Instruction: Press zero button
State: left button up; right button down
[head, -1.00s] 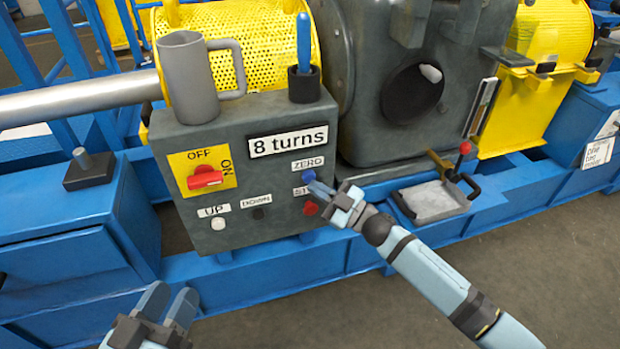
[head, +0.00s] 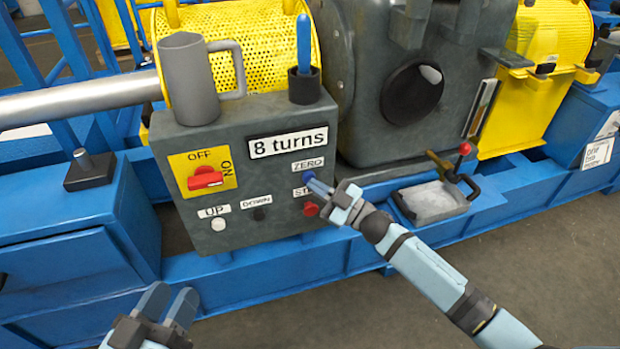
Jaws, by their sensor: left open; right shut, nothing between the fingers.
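The blue zero button (head: 308,175) sits under the ZERO label (head: 307,164) on the right of the grey control box (head: 240,215). My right gripper (head: 318,187) is shut and empty. Its fingertips are at the lower right edge of the button and overlap it in the picture; I cannot tell whether they touch it. My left gripper (head: 168,304) is open and empty, low in the picture, in front of the blue base and apart from the box.
The red stop button (head: 311,209) is just below my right fingertips. The box also carries a red OFF/ON switch (head: 205,178), a white UP button (head: 218,224), a dark DOWN button (head: 259,214) and an "8 turns" sign (head: 288,142). A grey mug (head: 187,85) and a cup with a blue tool (head: 304,85) stand on top.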

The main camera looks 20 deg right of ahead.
jog(key=shift+w, duration=0.5)
dwell(0.8)
jog(key=shift+s, duration=0.15)
dwell(0.6)
jog(key=shift+s+p, duration=0.6)
jog(key=shift+s, duration=0.15)
jog(key=shift+s, duration=0.1)
jog(key=s+p, duration=0.2)
jog(key=s, duration=0.3)
jog(key=shift+d, duration=0.1)
dwell(0.3)
